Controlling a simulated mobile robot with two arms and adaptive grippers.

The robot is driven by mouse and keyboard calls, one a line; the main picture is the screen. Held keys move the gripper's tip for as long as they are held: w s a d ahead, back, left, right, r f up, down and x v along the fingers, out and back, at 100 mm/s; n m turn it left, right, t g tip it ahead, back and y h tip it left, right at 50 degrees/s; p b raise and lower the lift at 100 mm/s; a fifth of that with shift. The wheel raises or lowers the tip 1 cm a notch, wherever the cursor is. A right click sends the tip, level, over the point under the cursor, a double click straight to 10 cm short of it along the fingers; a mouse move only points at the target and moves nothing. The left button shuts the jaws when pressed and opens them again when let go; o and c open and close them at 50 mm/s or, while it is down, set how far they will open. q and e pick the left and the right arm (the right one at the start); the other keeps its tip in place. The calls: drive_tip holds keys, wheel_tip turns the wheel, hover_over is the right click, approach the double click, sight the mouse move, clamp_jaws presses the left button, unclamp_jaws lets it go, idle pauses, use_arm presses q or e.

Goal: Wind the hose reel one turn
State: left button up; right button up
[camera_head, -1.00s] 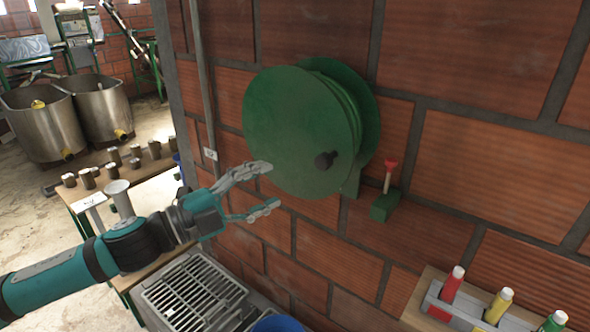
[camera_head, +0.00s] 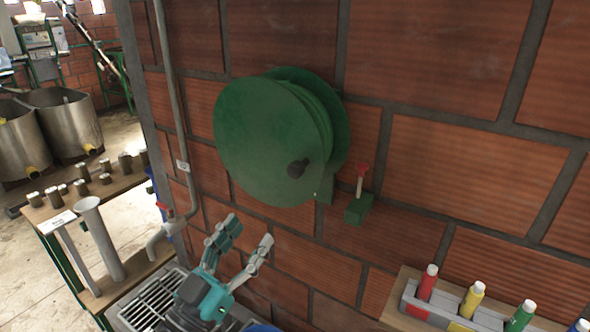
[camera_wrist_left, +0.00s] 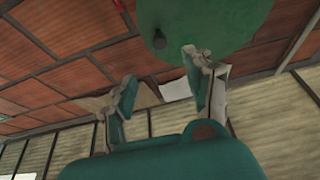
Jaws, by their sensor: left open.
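The green hose reel (camera_head: 262,140) is mounted on the brick wall. Its black crank knob (camera_head: 297,168) sticks out at the lower right of the round front plate. My left gripper (camera_head: 248,232) is open and empty, below the reel and lower left of the knob, apart from both. In the left wrist view the reel plate (camera_wrist_left: 215,22) shows at the top, with the knob (camera_wrist_left: 159,40) above the gap between the open fingers (camera_wrist_left: 163,72). My right gripper is not in view.
A green box with a red-tipped lever (camera_head: 359,208) is on the wall right of the reel. A rack with several coloured bottles (camera_head: 425,290) stands at lower right. A pipe with a tap (camera_head: 170,222) and a metal grate (camera_head: 152,305) are at lower left.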

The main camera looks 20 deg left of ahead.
use_arm(q)
drive_tip(key=b, duration=0.3)
approach(292, 172)
drive_tip(key=w, duration=0.2)
drive_tip(key=b+x, duration=0.3)
drive_tip(key=b, duration=0.4)
drive_tip(key=shift+d+r+b, duration=0.2)
drive_tip(key=shift+b, duration=0.2)
drive_tip(key=p+x, duration=0.1)
drive_tip(key=x, duration=0.1)
drive_tip(key=p+x, duration=0.1)
drive_tip(key=x, duration=0.2)
drive_tip(key=shift+s+r+p, duration=0.1)
drive_tip(key=shift+r+p, duration=0.15)
drive_tip(key=shift+p, duration=0.1)
drive_tip(key=shift+w+d+r, duration=0.1)
drive_tip(key=shift+w, duration=0.45)
clamp_jaws()
